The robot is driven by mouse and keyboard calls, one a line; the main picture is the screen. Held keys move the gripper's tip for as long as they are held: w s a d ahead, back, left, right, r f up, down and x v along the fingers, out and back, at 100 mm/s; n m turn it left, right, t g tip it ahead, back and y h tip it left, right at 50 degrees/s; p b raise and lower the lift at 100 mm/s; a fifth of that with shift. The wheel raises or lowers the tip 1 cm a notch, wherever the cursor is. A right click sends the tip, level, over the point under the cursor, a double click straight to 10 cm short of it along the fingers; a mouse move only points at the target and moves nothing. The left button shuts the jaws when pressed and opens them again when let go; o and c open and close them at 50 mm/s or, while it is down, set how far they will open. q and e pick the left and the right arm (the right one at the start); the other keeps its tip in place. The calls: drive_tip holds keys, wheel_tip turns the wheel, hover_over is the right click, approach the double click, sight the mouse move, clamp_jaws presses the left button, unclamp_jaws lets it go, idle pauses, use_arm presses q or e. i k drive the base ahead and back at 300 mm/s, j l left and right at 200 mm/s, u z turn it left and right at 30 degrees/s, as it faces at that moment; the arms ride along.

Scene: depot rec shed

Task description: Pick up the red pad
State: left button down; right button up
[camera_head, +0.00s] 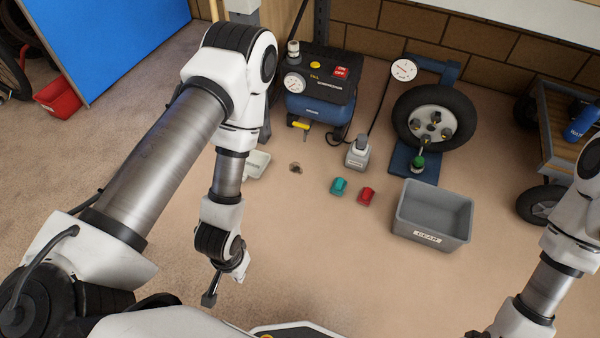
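The red pad (367,196) is a small red block lying on the tan floor, right of a similar teal pad (339,187) and left of the grey bin. My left gripper (210,298) hangs low at the lower left, well apart from the red pad. It is seen edge-on and small, so I cannot tell whether it is open or shut. Nothing shows in it. My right arm comes in at the lower right, and its gripper is below the picture's edge.
A grey bin (401,228) labelled "GEAR" stands right of the pads. A pale tray (258,163) is partly behind my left arm. The floor in front of the pads is clear.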

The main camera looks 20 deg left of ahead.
sight(365, 198)
drive_tip(key=i+l, duration=0.25)
drive_tip(key=i, duration=0.15)
drive_tip(key=i+l, duration=0.2)
drive_tip(key=i, duration=0.2)
drive_tip(key=i+l, duration=0.25)
drive_tip(key=i, duration=0.15)
drive_tip(key=u, duration=0.05)
